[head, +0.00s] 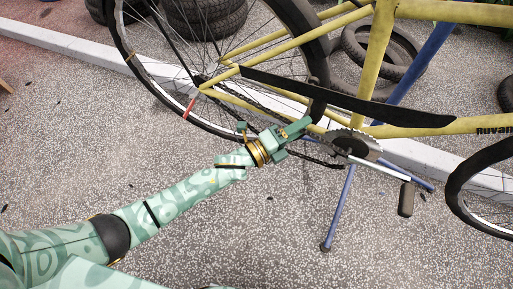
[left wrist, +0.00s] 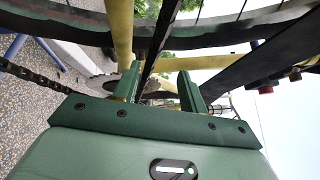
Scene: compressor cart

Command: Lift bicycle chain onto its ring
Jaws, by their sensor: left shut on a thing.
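The yellow bicycle's toothed chainring (head: 354,145) sits at the cranks, right of centre in the head view. The dark chain (head: 318,160) runs from the rear hub past my left gripper, and a length hangs low just left of and below the ring. My left gripper (head: 304,127) is at the chain, left of the ring, and is shut on it; the grip itself is partly hidden. In the left wrist view the two green fingers (left wrist: 158,88) stand apart, and chain (left wrist: 35,77) comes in from the left. My right gripper is not in view.
A black chain guard (head: 350,96) runs above the chain, close over my gripper. The crank and pedal (head: 406,199) lie right of the ring. Blue stand legs (head: 338,212) hold the bicycle. The rear wheel (head: 160,60) is behind. Speckled floor in front is clear.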

